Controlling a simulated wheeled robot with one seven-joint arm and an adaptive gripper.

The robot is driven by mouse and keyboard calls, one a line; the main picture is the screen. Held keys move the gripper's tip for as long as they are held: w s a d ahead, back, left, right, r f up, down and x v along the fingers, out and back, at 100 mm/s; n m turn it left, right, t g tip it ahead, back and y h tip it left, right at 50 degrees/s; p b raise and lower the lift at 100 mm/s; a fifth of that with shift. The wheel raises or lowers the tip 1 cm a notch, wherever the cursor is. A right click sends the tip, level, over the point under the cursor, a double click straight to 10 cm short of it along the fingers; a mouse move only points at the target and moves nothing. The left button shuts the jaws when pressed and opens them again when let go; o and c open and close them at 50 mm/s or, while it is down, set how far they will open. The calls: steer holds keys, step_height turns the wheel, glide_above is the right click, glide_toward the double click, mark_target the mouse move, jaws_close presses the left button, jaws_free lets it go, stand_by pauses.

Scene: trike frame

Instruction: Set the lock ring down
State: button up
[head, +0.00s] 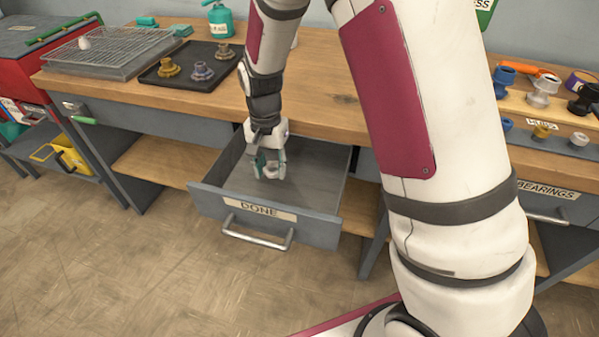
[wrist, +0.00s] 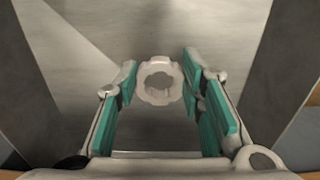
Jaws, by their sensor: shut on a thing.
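The lock ring (wrist: 145,90) is a pale, notched ring with a round hole, between my fingertips in the wrist view. My gripper (wrist: 160,82) has teal finger pads and is shut on the ring, one finger at each side. In the head view, my gripper (head: 268,168) points down into the open grey drawer (head: 215,192) labelled DONE. The ring (head: 270,174) shows there only as a small pale shape low between the fingers. I cannot tell whether the ring touches the drawer floor.
The drawer looks otherwise empty, with walls close around my gripper. The wooden bench (head: 325,100) is above and behind it. A black tray (head: 180,77) with several hubs and a wire rack (head: 110,48) stand on the bench at left. More hubs (head: 541,90) stand at right.

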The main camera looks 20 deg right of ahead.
glide_above(301, 180)
steer(key=shift+a+f, duration=0.2)
steer(key=shift+f, duration=0.15)
steer(key=shift+d+f+b, duration=0.15)
steer(key=shift+d+b, duration=0.15)
steer(key=shift+b, duration=0.05)
steer(key=shift+a+f+b, duration=0.1)
steer(key=shift+f+b, duration=0.2)
steer(key=shift+f, duration=1.3)
steer(key=shift+f, duration=0.15)
steer(key=o, duration=1.2)
